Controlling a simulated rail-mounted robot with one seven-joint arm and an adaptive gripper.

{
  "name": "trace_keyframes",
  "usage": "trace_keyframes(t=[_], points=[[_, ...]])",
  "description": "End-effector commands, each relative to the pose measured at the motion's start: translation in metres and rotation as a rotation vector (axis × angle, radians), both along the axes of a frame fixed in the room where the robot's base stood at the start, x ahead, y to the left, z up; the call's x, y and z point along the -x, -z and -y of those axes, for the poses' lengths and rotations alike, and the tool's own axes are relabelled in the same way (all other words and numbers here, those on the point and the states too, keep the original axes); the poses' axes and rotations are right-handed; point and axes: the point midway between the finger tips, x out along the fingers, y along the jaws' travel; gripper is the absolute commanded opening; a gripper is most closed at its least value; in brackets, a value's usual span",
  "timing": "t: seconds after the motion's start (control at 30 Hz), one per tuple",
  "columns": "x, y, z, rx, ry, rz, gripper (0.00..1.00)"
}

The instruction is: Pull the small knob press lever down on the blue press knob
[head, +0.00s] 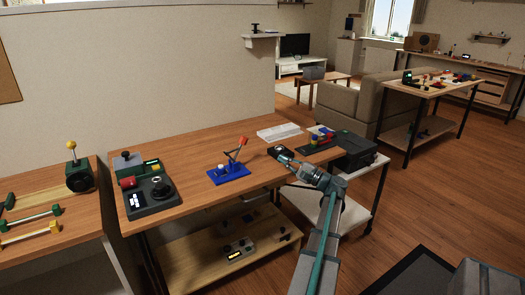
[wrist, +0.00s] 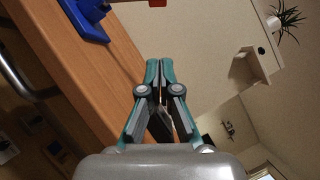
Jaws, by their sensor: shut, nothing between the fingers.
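The blue press knob (head: 228,174) sits on the wooden table in the head view. Its thin lever stands raised and tilted, with a red end (head: 243,140) at the top. In the wrist view, part of the blue base (wrist: 88,22) shows at the upper left, and a red piece (wrist: 157,3) is cut off by the top edge. My gripper (head: 284,158) is to the right of the blue press knob, apart from it. In the wrist view its teal fingers (wrist: 160,66) are together, with nothing between them.
A dark control box (head: 150,195) with a red knob stands left of the press on the same table. A white keyboard-like slab (head: 279,132) lies behind, and a black case (head: 355,150) is at the right. Bare tabletop surrounds the blue base.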

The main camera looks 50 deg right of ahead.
Motion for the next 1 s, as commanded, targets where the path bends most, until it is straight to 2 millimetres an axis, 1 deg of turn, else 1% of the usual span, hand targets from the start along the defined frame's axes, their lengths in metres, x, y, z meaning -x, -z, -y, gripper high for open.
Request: trace_keyframes(t=[0.13, 0.27, 0.5, 0.63, 0.7, 0.8, 1.0], points=[[-0.013, -0.003, -0.001, 0.001, -0.003, 0.0, 0.0], [-0.032, -0.008, -0.003, 0.001, -0.003, 0.0, 0.0], [-0.078, -0.02, -0.006, 0.001, -0.003, 0.0, 0.0], [-0.1, -0.026, -0.009, 0.001, -0.003, 0.0, 0.0], [-0.103, -0.032, -0.02, 0.001, -0.003, -0.001, 0.0], [-0.109, -0.038, -0.028, 0.002, -0.002, 0.0, 0.0], [-0.116, -0.043, -0.035, 0.0, 0.0, -0.001, 0.0]])
